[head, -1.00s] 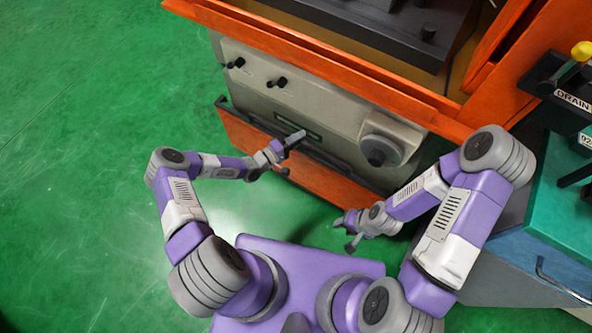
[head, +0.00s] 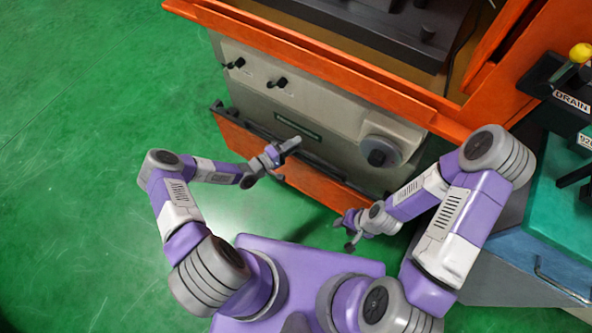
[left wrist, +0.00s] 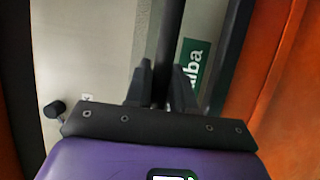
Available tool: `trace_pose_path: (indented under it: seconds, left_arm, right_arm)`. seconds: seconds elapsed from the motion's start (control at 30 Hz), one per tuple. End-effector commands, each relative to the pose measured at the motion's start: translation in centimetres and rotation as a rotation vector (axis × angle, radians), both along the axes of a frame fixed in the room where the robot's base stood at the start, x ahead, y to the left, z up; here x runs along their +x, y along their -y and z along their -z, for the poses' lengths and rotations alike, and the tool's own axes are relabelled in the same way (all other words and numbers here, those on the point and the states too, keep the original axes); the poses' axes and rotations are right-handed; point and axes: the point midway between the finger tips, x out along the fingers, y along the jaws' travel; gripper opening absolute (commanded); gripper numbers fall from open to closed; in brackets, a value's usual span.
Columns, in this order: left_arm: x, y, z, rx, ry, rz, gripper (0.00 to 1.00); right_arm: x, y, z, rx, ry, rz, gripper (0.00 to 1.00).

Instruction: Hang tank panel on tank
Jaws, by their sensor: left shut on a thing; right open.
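The tank panel (head: 236,136), orange with a dark bar along its top edge, is upright and slightly slanted at the grey front of the machine. My left gripper (head: 286,147) is at the middle of its top edge. In the left wrist view, its fingers (left wrist: 160,85) are shut on a dark bar (left wrist: 169,35), and orange shows at the right (left wrist: 285,70). The tank (head: 300,57) has an orange rim above the grey front. My right gripper (head: 345,229) is open and empty, low before the panel's right end. Whether the panel touches the machine is unclear.
Two black knobs (head: 277,83) and a large round knob (head: 380,151) stick out of the grey front. A green label (head: 297,125) is behind the left gripper. A teal-topped cabinet (head: 565,215) stands at the right. The green floor (head: 80,150) is clear at the left.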

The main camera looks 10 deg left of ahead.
Motion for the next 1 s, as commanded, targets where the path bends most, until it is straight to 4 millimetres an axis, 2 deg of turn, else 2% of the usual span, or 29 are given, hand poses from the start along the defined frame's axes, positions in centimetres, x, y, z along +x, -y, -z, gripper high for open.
trace_pose_path:
  seconds: [0.03, 1.0]
  left_arm:
    - [-0.1, -0.1, -0.7, -0.01, 0.015, 0.0, 0.0]
    - [-6.5, -2.4, -0.6, -0.009, 0.015, 0.001, 0.0]
  right_arm:
    - [0.0, 0.0, -0.1, 0.0, 0.0, 0.0, 0.43]
    - [0.0, 0.0, -0.4, 0.0, 0.0, 0.0, 0.43]
